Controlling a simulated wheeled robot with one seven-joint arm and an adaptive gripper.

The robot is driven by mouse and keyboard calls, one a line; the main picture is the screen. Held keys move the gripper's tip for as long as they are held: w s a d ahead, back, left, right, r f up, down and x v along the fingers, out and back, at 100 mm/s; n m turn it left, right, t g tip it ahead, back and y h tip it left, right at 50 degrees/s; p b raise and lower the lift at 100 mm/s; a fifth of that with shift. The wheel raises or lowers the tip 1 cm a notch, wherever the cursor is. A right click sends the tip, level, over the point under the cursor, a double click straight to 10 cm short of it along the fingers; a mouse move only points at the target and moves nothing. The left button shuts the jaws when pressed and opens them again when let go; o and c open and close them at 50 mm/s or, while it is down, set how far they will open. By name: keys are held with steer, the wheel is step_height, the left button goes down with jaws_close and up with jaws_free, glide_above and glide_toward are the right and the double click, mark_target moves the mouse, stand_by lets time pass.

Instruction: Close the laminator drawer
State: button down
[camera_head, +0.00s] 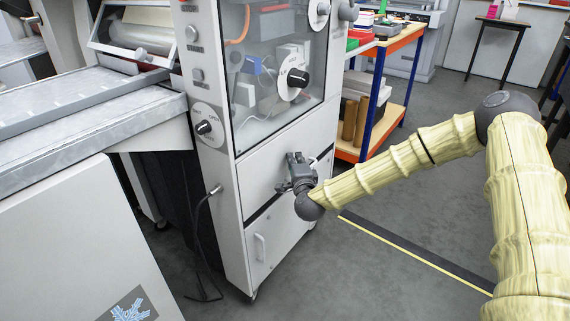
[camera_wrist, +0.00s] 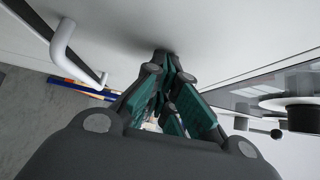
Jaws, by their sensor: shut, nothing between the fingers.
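The laminator's pale grey front (camera_head: 235,185) stands in the middle of the head view. The drawer seems to be the plain front panel (camera_head: 262,172) below the clear window, with a dark slot along its lower edge. How far it stands out is hard to tell. My gripper (camera_head: 293,158) is shut and empty at the panel's right part. In the wrist view its fingertips (camera_wrist: 168,56) are at or very near the white panel face (camera_wrist: 205,32); contact is not certain. A white bar handle (camera_wrist: 65,45) lies left of the fingers there, mostly hidden behind my gripper in the head view.
A lower door with a white handle (camera_head: 260,247) sits under the slot. Black knobs (camera_head: 297,78) stick out above. A blue and orange shelf cart (camera_head: 385,95) stands behind to the right. The floor (camera_head: 370,275) in front is open, with a yellow-edged dark strip (camera_head: 420,255).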

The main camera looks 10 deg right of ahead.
steer(key=shift+w+a, duration=0.15)
steer(key=shift+w, duration=0.1)
steer(key=shift+a+r, duration=0.1)
steer(key=shift+r, duration=0.05)
